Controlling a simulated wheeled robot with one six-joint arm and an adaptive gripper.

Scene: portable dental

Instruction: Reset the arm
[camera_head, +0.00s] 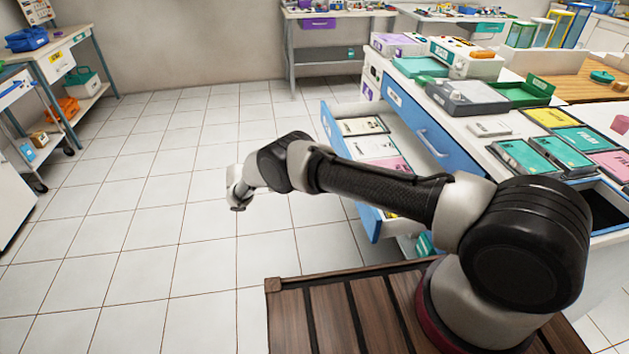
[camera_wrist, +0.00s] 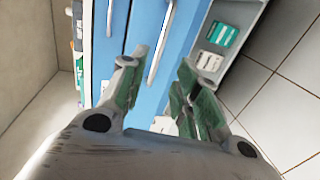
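My arm reaches from its mount at the lower right to the left in the head view, and my gripper (camera_head: 238,192) is at its far end, over the tiled floor. In the wrist view my gripper (camera_wrist: 162,68) is open, with its two green-padded fingers apart. I see nothing held between them. Blue drawer fronts (camera_wrist: 152,22) with pale handles show beyond the fingers. In the head view the open blue drawer (camera_head: 440,143) stands out from the cabinet to the right of my gripper, behind my arm. My arm hides part of it.
The open drawer holds white and pink packs (camera_head: 372,146). The cabinet top carries teal cases (camera_head: 525,157), a grey device (camera_head: 466,98) and a green tray (camera_head: 524,91). A side table (camera_head: 62,62) stands at the far left. The tiled floor (camera_head: 140,225) between is clear.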

